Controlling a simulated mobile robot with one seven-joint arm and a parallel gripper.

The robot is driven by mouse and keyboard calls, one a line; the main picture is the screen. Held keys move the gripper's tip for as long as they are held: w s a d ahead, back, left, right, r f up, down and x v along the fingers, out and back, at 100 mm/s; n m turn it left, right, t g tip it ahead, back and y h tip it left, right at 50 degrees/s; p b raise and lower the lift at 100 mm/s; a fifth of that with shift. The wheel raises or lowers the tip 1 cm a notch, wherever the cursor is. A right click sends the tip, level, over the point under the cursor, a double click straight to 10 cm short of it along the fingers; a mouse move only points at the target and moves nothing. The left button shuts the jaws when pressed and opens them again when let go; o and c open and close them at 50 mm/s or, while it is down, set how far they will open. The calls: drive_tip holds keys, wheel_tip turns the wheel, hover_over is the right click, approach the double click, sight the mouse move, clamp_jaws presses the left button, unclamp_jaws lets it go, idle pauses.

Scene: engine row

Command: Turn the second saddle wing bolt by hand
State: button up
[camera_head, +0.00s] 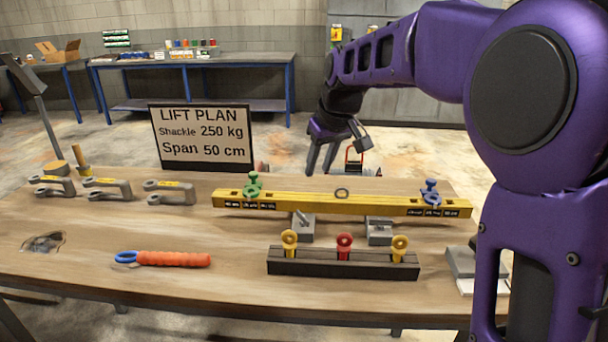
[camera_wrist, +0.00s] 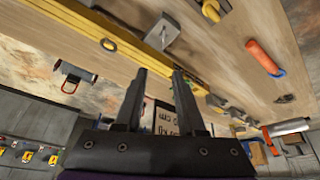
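A yellow beam (camera_head: 300,200) lies across the table, with a green saddle (camera_head: 253,186) near its left end and a blue saddle (camera_head: 430,192) near its right end. Each saddle has a knob-like top that looks like its wing bolt; details are too small to tell. Which saddle counts as second is not marked. My gripper (camera_head: 319,172) points down behind the beam, between the saddles, apart from both. In the wrist view my gripper (camera_wrist: 160,72) has its fingers apart with nothing between them. The beam (camera_wrist: 75,22) shows there at upper left; neither saddle is clearly visible there.
A dark rack (camera_head: 340,266) holding yellow and red eye bolts stands in front of the beam. Grey blocks (camera_head: 379,233) sit under the beam. A lift plan sign (camera_head: 203,137) stands behind at left. Shackles (camera_head: 170,192) and an orange-handled tool (camera_head: 174,259) lie left.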

drive_tip(key=b, duration=0.2)
approach(303, 215)
drive_tip(key=x, duration=0.8)
drive_tip(key=shift+w+a+f, duration=0.1)
drive_tip(key=shift+f, duration=0.15)
clamp_jaws()
